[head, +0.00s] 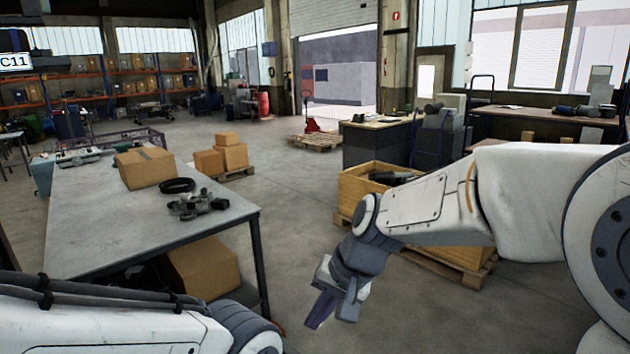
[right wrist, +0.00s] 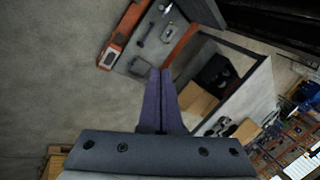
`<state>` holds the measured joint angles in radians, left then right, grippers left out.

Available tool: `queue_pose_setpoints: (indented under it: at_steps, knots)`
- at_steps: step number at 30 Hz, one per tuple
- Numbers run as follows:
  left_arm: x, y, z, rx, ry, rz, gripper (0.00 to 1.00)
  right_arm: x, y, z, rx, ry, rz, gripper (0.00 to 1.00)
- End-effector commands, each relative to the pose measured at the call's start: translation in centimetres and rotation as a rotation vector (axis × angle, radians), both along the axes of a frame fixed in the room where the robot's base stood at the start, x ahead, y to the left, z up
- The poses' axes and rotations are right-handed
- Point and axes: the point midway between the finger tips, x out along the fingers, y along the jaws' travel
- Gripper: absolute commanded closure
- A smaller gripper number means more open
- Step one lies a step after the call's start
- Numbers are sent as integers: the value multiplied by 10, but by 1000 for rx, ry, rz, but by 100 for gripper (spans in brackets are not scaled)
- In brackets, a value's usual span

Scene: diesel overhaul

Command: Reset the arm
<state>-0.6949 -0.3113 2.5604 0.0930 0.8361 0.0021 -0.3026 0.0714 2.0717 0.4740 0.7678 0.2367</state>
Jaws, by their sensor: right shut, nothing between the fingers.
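My right arm comes in from the right in the head view, bent over a wooden crate. Its gripper (head: 321,310) hangs pointing down over the open floor, to the right of the grey table. In the right wrist view the two purple fingers (right wrist: 160,100) lie together, shut with nothing between them. A white link of my left arm fills the lower left of the head view. My left gripper is not in view.
A grey table (head: 90,205) on the left bears a cardboard box (head: 146,168), a black ring (head: 177,185) and metal parts (head: 197,205). A wooden crate (head: 360,185) stands on a pallet behind my right arm. The floor (head: 300,215) between table and crate is clear.

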Motion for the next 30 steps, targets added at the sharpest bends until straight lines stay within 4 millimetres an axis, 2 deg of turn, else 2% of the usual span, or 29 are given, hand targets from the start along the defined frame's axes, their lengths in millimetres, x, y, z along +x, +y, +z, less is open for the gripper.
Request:
queue_pose_setpoints:
  at_steps: [1,6,12,19,26,30]
  knots:
    - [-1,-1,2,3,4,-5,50,-5,-22,-15,-61,-10,-3,100]
    - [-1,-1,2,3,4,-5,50,-21,-76,-54,-225,-52,35,100]
    - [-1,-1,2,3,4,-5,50,-43,-119,-84,-362,-93,132,100]
    - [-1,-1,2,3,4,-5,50,-71,-156,-109,-480,-136,274,100]
    - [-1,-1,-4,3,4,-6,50,-86,-113,-101,-460,-139,397,100]
    - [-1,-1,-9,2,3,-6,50,-104,-85,-97,-443,-132,487,100]
